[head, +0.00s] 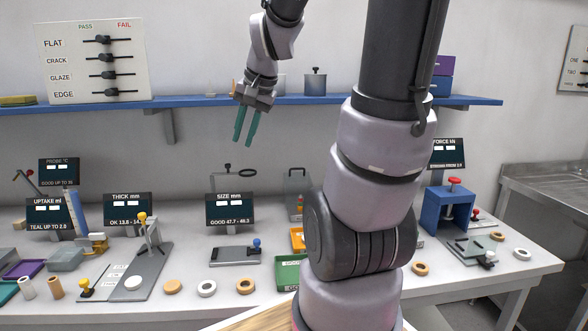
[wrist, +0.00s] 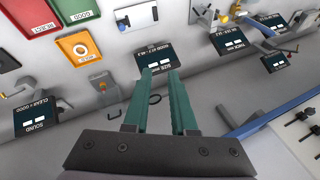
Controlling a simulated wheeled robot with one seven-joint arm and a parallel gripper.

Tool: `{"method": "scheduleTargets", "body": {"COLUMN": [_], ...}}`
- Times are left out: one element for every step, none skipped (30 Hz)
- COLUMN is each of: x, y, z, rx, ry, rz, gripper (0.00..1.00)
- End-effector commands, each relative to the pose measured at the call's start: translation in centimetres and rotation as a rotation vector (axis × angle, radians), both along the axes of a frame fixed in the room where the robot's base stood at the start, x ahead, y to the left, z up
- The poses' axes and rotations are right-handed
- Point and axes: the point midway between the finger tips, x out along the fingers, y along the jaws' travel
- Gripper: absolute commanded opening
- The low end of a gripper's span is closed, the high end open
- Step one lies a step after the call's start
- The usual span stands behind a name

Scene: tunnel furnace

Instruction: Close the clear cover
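My gripper (head: 244,140) hangs in the air above the bench, in front of the blue shelf, fingers pointing down. Its two teal fingers are apart with nothing between them; they also show in the wrist view (wrist: 160,75). A see-through grey piece with a handle on top (head: 297,182), which looks like the clear cover, stands upright at the back of the bench, right of the size display. An orange-red item shows at its foot. It is small in the wrist view (wrist: 103,80), left of the fingers. My gripper is apart from it. I cannot tell how its hinge sits.
The size display (head: 229,209) stands below my gripper. A black ring on a stand (head: 247,173) is behind it. The blue shelf (head: 190,102) runs along the wall. An orange bin (head: 297,239) and a green bin (head: 290,274) lie in front of the cover. My arm hides part of the bench.

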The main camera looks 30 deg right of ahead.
Motion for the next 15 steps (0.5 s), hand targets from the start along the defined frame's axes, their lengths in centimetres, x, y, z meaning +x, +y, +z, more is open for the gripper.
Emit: {"method": "scheduleTargets", "body": {"x": [-0.7, -1.1, -1.5, -1.9, -2.3, -2.8, -3.2, -3.6, -4.1, -4.2, -4.3, -4.1, -3.9, -3.8, -3.5], "y": [0.3, 0.4, 0.6, 0.7, 0.9, 1.1, 1.3, 1.6, 1.9, 2.2, 2.5, 2.8, 3.0, 3.2, 3.4], "z": [0.6, 0.9, 1.2, 1.5, 1.7, 2.0, 2.2, 2.5, 2.7, 2.7, 2.7, 2.6, 2.5, 2.5, 2.4], "rx": [0.001, 0.005, 0.01, 0.017, 0.026, 0.041, 0.059, 0.083, 0.131, 0.172, 0.216, 0.274, 0.311, 0.344, 0.386], "ry": [-0.011, -0.013, -0.017, -0.018, -0.018, -0.019, -0.014, -0.009, 0.008, 0.028, 0.05, 0.081, 0.102, 0.12, 0.144], "rz": [0.009, 0.012, 0.015, 0.016, 0.014, 0.011, 0.006, -0.003, -0.026, -0.051, -0.08, -0.121, -0.149, -0.175, -0.208], "gripper": [0.25, 0.25, 0.25, 0.25, 0.25, 0.25, 0.25, 0.25, 0.25, 0.25, 0.25, 0.25, 0.25, 0.25, 0.25]}}
